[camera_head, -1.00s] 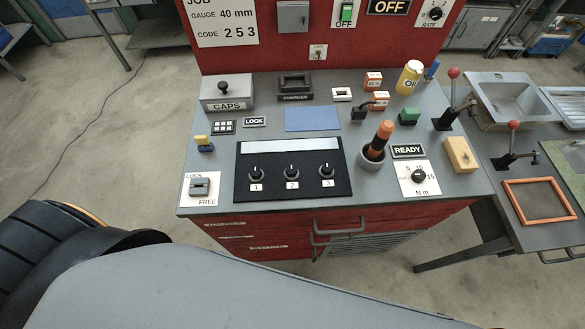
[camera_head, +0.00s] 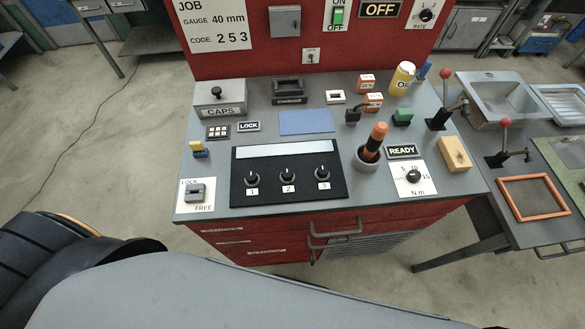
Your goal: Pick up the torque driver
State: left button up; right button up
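The torque driver (camera_head: 375,141), with an orange and black handle, stands tilted in a round grey holder (camera_head: 365,163) on the grey bench top. The holder is at the right of the black panel with three knobs, beside the READY sign (camera_head: 403,151). The holder hides the driver's lower end. Neither of my grippers shows in the head view. Parts of my own body fill the bottom left and bottom of the picture.
A torque dial plate (camera_head: 413,178) marked N m and a tan block (camera_head: 454,153) lie right of the holder. The black knob panel (camera_head: 287,172) lies left. Several small boxes, an oil bottle (camera_head: 402,78) and a red-knobbed lever (camera_head: 440,118) stand behind. A drawer handle (camera_head: 335,230) juts from the front.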

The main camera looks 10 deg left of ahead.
aim_at(378, 133)
jog(key=k+j+u, duration=0.1)
jog(key=j, duration=0.2)
jog(key=k+j+u, duration=0.15)
jog(key=j, duration=0.2)
jog(key=k+j+u, duration=0.1)
jog(key=j, duration=0.25)
jog(key=k+j+u, duration=0.15)
jog(key=j, duration=0.25)
jog(key=k, duration=0.05)
